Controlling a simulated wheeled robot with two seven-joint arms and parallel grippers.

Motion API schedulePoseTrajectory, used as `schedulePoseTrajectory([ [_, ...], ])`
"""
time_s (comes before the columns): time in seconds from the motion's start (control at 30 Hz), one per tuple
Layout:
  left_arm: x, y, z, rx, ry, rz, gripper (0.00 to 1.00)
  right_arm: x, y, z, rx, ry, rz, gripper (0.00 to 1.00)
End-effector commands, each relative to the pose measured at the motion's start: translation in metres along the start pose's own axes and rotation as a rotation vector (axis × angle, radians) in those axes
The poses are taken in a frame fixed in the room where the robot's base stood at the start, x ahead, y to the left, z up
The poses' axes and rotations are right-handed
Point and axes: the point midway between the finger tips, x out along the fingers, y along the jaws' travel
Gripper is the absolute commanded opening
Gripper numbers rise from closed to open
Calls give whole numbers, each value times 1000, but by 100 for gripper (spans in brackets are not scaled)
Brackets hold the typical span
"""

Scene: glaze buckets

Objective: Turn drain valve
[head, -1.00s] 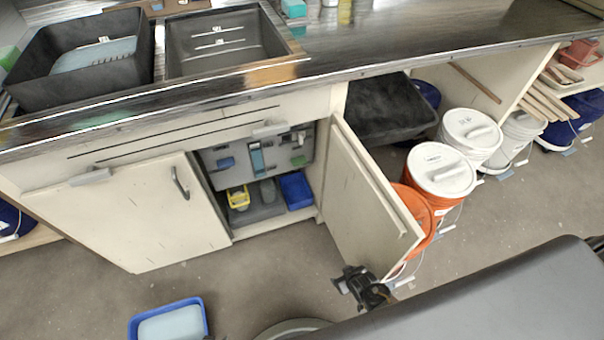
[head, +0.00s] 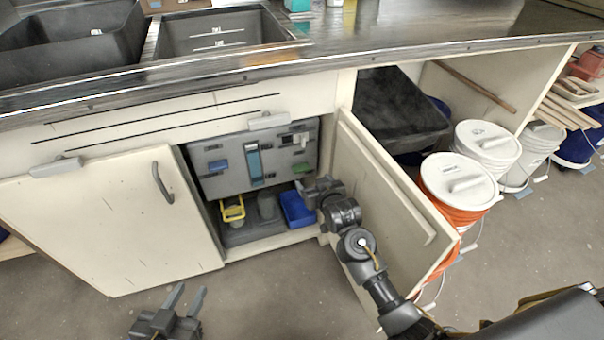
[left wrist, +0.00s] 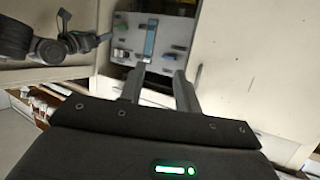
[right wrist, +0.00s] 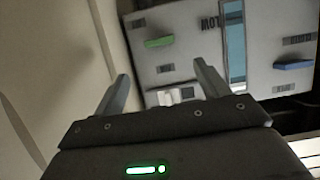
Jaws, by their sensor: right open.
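A grey control panel (head: 234,167) stands inside the open sink cabinet. It carries a blue handle (head: 218,166), a green handle (head: 301,167), a blue vertical strip and a pale switch (head: 299,139). I cannot tell which part is the drain valve. My right gripper (head: 312,188) is at the cabinet opening, below the panel's right side. In the right wrist view (right wrist: 162,78) it is open and empty, facing the panel, apart from the green handle (right wrist: 159,42). My left gripper (head: 186,291) is open and empty, low in front of the cabinet; its fingers show in the left wrist view (left wrist: 158,80).
The open right door (head: 385,190) stands beside my right arm. A yellow caddy (head: 232,209) and a blue bin (head: 297,209) sit on the cabinet floor. Lidded buckets (head: 458,190) stand right of the door. The floor in front is clear.

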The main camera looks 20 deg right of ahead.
Motion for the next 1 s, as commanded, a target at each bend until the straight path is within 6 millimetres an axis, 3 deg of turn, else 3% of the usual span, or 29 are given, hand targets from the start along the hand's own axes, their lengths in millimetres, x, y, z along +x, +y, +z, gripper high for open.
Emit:
schedulePoseTrajectory([
  [0.27,0,23,-41,16,277,66,33,42,0,2,-1,0,0,75],
  [0.53,-18,46,-84,16,579,140,33,81,1,3,0,-1,1,75],
  [0.73,-27,45,-99,6,705,140,33,98,0,2,-1,-1,0,75],
  [1.0,-30,44,-104,3,743,140,33,103,0,1,0,-1,0,75],
])
